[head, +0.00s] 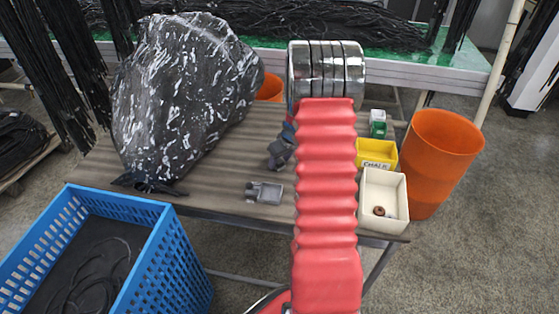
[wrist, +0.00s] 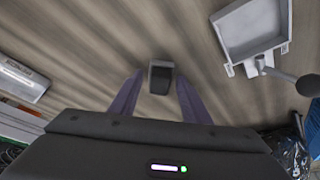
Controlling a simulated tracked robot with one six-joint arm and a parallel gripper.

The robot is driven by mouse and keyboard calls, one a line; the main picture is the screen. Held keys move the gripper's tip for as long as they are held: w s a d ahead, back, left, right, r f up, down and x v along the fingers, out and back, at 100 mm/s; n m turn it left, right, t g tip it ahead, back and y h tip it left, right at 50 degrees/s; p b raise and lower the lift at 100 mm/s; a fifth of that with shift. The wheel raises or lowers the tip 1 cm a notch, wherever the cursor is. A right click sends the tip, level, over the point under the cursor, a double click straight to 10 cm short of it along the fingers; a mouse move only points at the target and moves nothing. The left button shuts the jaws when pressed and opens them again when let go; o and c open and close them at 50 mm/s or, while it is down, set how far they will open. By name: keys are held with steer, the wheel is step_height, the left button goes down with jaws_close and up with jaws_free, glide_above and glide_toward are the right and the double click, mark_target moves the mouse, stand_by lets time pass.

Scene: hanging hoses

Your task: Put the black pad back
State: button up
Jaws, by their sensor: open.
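A small block (wrist: 161,77), pale grey on top with a black face, shows on the table in the wrist view; I take it for the black pad. My gripper (wrist: 159,88) is open, its two purple-grey fingers on either side of the block and apart from it. Whether the fingertips are level with it I cannot tell. A light grey square tray (wrist: 252,32) with a small fitting on its edge lies to the upper right; it also shows in the head view (head: 265,191). In the head view my red-sleeved arm hides the block.
An orange bucket (head: 437,155) is at right, a blue crate (head: 125,250) front left.

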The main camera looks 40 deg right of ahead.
steer(key=shift+r, duration=0.15)
steer(key=v, duration=1.2)
stand_by(0.7)
steer(key=s+a+r+n, duration=0.1)
steer(key=s+a+r, duration=0.1)
steer(key=a+r, duration=0.7)
steer(key=s+a+r, duration=0.1)
steer(key=a+r, duration=0.4)
steer(key=a, duration=0.8)
steer(key=s+a+r+t, duration=0.1)
steer(key=s+a+r, duration=0.3)
steer(key=s+a, duration=1)
steer(key=shift+s+a+y, duration=0.3)
steer(key=shift+s+a, duration=0.05)
steer(key=shift+s, duration=0.5)
